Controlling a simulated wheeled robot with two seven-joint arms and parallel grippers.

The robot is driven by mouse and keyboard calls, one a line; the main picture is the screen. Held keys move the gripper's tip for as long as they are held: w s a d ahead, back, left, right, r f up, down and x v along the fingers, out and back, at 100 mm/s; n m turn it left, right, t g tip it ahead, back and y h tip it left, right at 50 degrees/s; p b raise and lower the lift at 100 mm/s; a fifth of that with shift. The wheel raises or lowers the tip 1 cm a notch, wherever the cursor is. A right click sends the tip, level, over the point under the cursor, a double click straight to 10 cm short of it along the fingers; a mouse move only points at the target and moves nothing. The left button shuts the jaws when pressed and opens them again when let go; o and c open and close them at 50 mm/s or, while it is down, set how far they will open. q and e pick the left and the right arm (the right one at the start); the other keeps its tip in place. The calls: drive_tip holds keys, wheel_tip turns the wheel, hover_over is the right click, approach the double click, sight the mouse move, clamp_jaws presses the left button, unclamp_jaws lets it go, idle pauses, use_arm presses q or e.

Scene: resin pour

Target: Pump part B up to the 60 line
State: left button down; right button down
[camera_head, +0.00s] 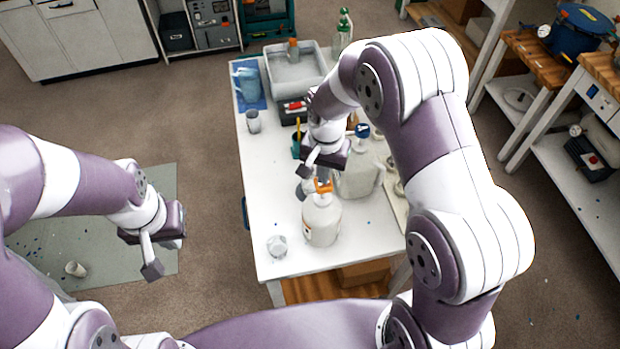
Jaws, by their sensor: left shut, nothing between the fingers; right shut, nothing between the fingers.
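A white jug with an orange pump top (322,222) stands near the front of the white table. A second pale jug with a blue top (358,180) stands behind it to the right, partly covered by my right arm. I cannot read which jug is part B, nor any 60 line. My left gripper (152,268) is shut and empty, left of the table over the floor.
A faceted clear cup (277,246) stands at the front left of the table, and another cup (253,121) further back. A grey tray (270,72), a blue pitcher (247,82) and a dark scale-like box (291,111) are at the back. The table's left middle is clear.

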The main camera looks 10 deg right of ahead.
drive_tip(key=shift+s+f+b, duration=0.1)
drive_tip(key=shift+f+b, duration=0.85)
drive_tip(key=shift+f, duration=0.65)
wheel_tip(320, 180, up, 4)
drive_tip(key=p, duration=0.3)
drive_tip(key=shift+f, duration=0.4)
drive_tip(key=shift+f+b, duration=0.45)
drive_tip(key=shift+f, duration=0.2)
drive_tip(key=shift+r+p, duration=0.75)
drive_tip(key=shift+r, duration=0.05)
drive_tip(key=shift+f, duration=0.1)
